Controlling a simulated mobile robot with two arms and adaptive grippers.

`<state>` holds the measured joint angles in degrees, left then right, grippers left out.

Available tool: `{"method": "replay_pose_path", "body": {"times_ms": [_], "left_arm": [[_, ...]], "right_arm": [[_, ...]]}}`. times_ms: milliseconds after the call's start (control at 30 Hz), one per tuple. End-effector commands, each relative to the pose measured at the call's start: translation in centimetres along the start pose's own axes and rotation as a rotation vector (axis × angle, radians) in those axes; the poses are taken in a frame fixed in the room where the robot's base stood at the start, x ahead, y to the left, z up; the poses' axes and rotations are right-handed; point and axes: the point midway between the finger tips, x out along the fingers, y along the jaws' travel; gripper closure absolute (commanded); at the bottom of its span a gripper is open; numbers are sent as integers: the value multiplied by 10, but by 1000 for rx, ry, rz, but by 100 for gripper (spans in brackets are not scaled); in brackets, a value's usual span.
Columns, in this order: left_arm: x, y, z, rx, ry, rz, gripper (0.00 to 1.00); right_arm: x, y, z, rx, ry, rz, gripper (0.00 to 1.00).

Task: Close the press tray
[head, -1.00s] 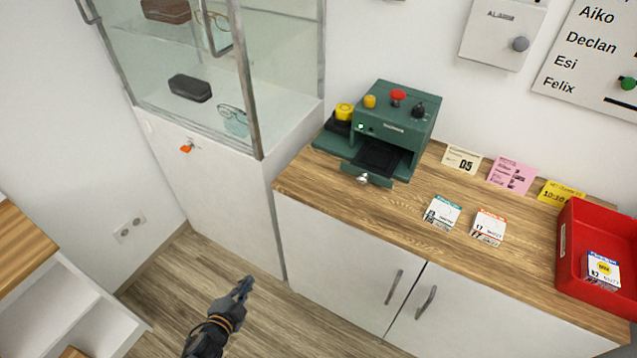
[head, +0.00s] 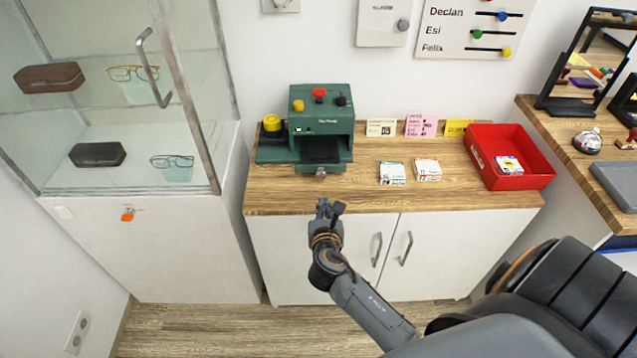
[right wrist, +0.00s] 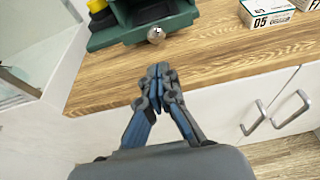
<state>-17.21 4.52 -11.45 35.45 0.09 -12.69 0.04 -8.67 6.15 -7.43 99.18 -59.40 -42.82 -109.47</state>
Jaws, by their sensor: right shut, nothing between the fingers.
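The green press (head: 320,107) stands on the wooden counter against the wall. Its dark tray (head: 320,150) sticks out at the front, with a green front plate and a round silver knob (head: 321,172). In the right wrist view the knob (right wrist: 156,35) and the front plate (right wrist: 135,31) show at the top, and most of the press is cut off. My right gripper (head: 327,207) is shut and empty at the counter's front edge, in front of the knob and apart from it. Its closed fingertips (right wrist: 159,72) point toward the knob. My left gripper is out of view.
Small boxes (head: 392,173) (head: 428,169) lie right of the press, and a red bin (head: 510,165) stands farther right. Bare counter (head: 290,195) lies between knob and front edge. A glass cabinet (head: 120,120) stands at left. Cabinet doors with handles (head: 376,249) are below.

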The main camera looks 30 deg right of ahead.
Motion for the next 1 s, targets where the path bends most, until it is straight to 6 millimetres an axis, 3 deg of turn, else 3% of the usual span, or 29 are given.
{"method": "replay_pose_path", "body": {"times_ms": [300,500,1000], "left_arm": [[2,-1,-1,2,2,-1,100],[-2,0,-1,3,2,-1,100],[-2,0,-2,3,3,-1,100]], "right_arm": [[69,0,0,3,1,0,100],[94,0,9,3,2,0,100],[104,1,11,3,2,2,100]]}}
